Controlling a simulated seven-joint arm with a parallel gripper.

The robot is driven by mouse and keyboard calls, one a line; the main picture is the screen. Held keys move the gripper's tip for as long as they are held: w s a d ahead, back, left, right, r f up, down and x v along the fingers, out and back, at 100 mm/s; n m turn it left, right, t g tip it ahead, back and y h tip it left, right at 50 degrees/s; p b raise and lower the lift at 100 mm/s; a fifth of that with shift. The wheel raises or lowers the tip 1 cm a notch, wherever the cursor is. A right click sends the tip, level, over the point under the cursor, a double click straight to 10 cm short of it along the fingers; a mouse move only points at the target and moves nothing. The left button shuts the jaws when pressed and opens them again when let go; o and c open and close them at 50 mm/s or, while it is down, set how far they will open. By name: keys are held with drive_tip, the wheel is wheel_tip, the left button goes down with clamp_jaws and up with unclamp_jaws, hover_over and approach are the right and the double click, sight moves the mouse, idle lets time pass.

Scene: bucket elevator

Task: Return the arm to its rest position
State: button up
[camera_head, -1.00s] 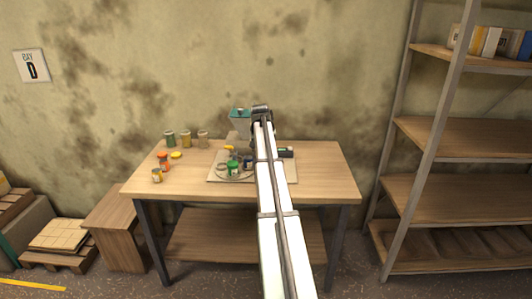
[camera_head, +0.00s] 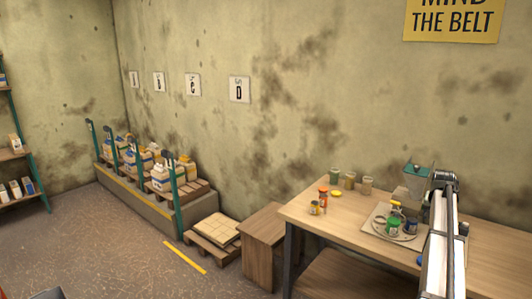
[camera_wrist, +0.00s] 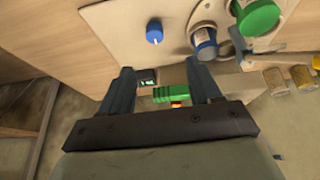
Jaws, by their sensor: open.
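My arm (camera_head: 440,245) reaches forward over the right part of the wooden table (camera_head: 345,225) in the head view. My gripper (camera_wrist: 165,75) shows in the wrist view with its two dark fingers apart. A green cylinder-like part (camera_wrist: 178,94) shows between and behind the fingers; I cannot tell how far off it is. A pale board (camera_wrist: 135,20) lies on the table, with a blue knob (camera_wrist: 154,32), a blue-capped jar (camera_wrist: 204,42) and a green-lidded jar (camera_wrist: 256,18). In the head view, the fingertips are hidden behind the arm.
A teal-topped hopper (camera_head: 416,175) stands at the back. A stool (camera_head: 262,245), a pallet (camera_head: 212,235) and a platform of containers (camera_head: 150,180) lie further left.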

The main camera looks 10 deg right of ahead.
drive_tip(key=s+a+f+n+g+y, duration=0.1)
drive_tip(key=s+a+f, duration=0.6)
drive_tip(key=a+f, duration=0.45)
drive_tip(key=s+a+f+n+g+y, duration=0.1)
drive_tip(key=s+a+f+n+y, duration=0.1)
drive_tip(key=s+a+f, duration=0.7)
drive_tip(key=s+a+f+n+g+y, duration=0.1)
drive_tip(key=s+a+f, duration=0.3)
drive_tip(key=a+f, duration=1)
drive_tip(key=s+a+f+n+g, duration=0.1)
drive_tip(key=s+a+f+g, duration=0.1)
drive_tip(key=s+a+f, duration=0.4)
drive_tip(key=s+a+f+n+g, duration=0.2)
drive_tip(key=s+a+f, duration=0.4)
drive_tip(key=s, duration=0.8)
drive_tip(key=s+a+f+n+g, duration=0.2)
drive_tip(key=s+a+f, duration=0.5)
drive_tip(key=s+a, duration=0.2)
drive_tip(key=shift+s+a+g, duration=0.35)
drive_tip(key=shift+s+g, duration=0.05)
drive_tip(key=shift+s, duration=0.1)
